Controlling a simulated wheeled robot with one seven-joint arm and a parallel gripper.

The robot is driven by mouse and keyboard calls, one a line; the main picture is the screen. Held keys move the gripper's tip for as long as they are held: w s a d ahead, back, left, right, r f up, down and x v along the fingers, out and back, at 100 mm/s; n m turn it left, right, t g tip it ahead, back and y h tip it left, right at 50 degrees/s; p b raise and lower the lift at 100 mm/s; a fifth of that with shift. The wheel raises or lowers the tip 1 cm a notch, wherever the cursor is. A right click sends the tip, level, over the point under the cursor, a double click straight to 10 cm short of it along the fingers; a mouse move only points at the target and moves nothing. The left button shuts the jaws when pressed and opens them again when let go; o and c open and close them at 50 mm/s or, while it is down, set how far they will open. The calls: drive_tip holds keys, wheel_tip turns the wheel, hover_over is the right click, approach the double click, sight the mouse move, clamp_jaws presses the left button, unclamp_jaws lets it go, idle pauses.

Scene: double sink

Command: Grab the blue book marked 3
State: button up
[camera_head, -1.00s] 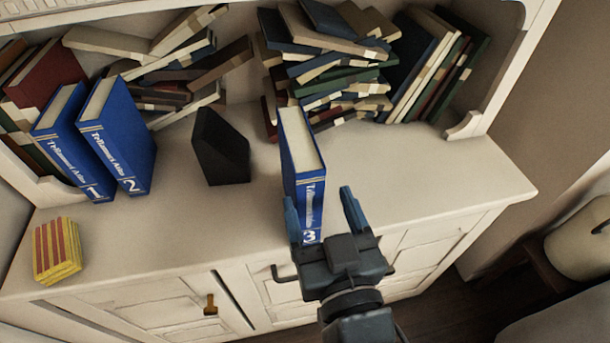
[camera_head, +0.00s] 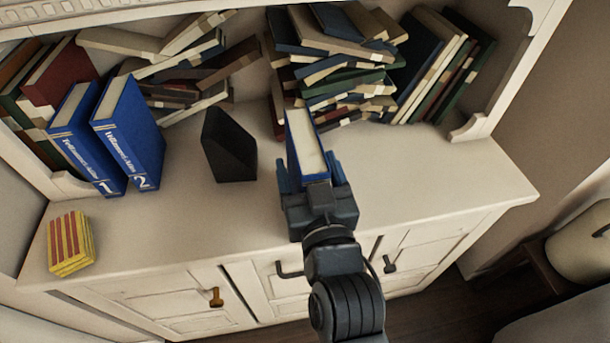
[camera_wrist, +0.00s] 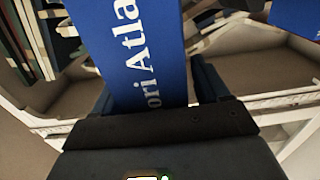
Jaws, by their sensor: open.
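The blue book marked 3 (camera_head: 305,143) stands upright on the cabinet top, its page block facing up toward the head camera. Its spine (camera_wrist: 135,50) with white lettering fills the middle of the wrist view; the number 3 is hidden behind my gripper. My gripper (camera_head: 312,176) is open, with one finger on each side of the book's spine end. In the wrist view my fingers (camera_wrist: 155,90) flank the spine, with a gap visible on the right side. Whether either finger touches the book I cannot tell.
Blue books 1 (camera_head: 85,140) and 2 (camera_head: 128,135) stand at the left. A black bookend (camera_head: 229,147) stands left of book 3. Piled books (camera_head: 335,65) lie behind it. A yellow-red striped block (camera_head: 71,243) sits at the front left. The cabinet top's right side is clear.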

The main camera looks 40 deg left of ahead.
drive_tip(key=shift+c, duration=0.3)
clamp_jaws()
idle(0.3)
drive_tip(key=shift+r, duration=0.15)
